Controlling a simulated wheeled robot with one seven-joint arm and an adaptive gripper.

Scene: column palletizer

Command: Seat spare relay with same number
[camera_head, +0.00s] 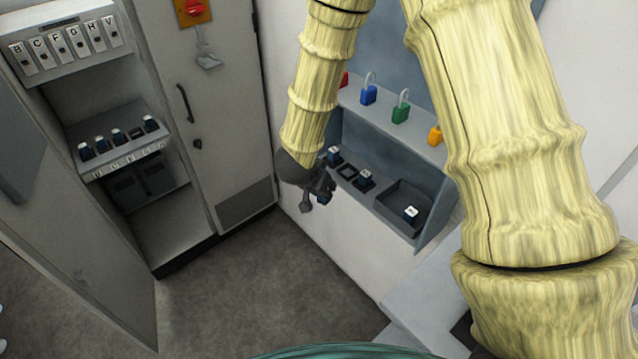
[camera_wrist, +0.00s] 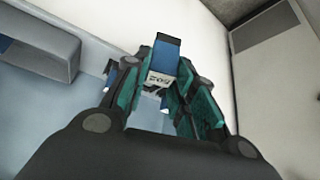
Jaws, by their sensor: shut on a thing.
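My gripper (camera_head: 318,190) is shut on a blue relay with a white number label (camera_wrist: 166,52); the digits are small and I cannot read them surely. In the head view the gripper hangs in front of the wall shelf, and its held relay is mostly hidden. In the open cabinet at left, a sloped relay rack (camera_head: 126,153) carries several dark blue relays with white tops (camera_head: 101,144). One dark empty socket (camera_head: 137,132) shows between relays toward its right end. On the wall shelf stand two more relays (camera_head: 334,155) (camera_head: 365,179) with an empty holder (camera_head: 347,172) between them.
A dark tray (camera_head: 388,205) on the shelf holds a relay (camera_head: 411,213). Coloured padlocks (camera_head: 400,108) stand on the ledge above. A lettered panel (camera_head: 66,48) tops the cabinet. Its open door (camera_head: 75,265) stands at left; a closed door (camera_head: 215,110) is beside it. Floor (camera_head: 250,285) is clear.

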